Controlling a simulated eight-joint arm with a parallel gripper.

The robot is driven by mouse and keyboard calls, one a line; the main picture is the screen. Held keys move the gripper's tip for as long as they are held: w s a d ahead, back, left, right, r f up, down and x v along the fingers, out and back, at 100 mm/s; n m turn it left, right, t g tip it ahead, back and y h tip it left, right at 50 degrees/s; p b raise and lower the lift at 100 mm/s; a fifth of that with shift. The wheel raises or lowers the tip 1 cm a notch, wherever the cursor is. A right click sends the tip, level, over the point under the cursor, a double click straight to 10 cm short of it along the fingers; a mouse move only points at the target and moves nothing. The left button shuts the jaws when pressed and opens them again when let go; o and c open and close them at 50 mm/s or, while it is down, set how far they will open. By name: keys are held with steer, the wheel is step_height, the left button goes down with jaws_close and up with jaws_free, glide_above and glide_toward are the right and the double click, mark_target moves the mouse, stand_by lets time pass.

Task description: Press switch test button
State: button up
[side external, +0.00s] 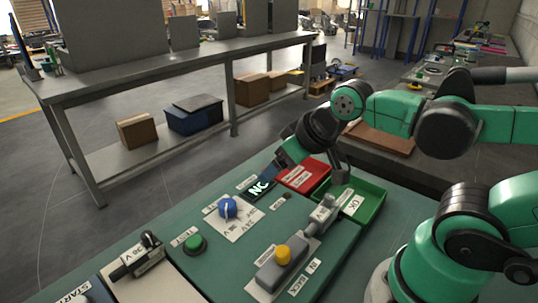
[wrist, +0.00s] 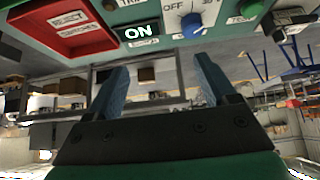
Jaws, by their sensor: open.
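The test button is a round green button (side external: 194,244) on the green panel, beside a label reading TEST. In the wrist view a green button (wrist: 252,8) shows at the top edge, partly cut off. My gripper (side external: 270,172) is over the panel's far edge, near the lit display and red tray, apart from the test button. In the wrist view my gripper (wrist: 160,75) has its two blue fingers wide apart with nothing between them. The button lies up and to the right of the fingers there.
A blue rotary knob (side external: 227,207) stands between my gripper and the test button. A red tray (side external: 318,166), a green tray (side external: 376,207) and a grey fixture with a yellow button (side external: 283,254) are on the panel.

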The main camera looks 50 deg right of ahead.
steer(key=shift+w+a+r, duration=0.1)
steer(key=c, duration=0.6)
steer(key=shift+w+a+r+n+g, duration=0.55)
steer(key=shift+a+r+n, duration=0.2)
steer(key=shift+n, duration=0.45)
jaws_close()
steer(key=w+a+r+n+g, duration=0.2)
steer(key=w+a+n+g, duration=0.1)
steer(key=a+n, duration=0.3)
steer(key=w+a+r+n+g, duration=0.1)
steer(key=w+a+n+g, duration=0.1)
steer(key=a+n, duration=0.5)
steer(key=shift+w+r+n+g, duration=0.4)
steer(key=shift+n+g, duration=0.15)
steer(key=shift+n, duration=0.75)
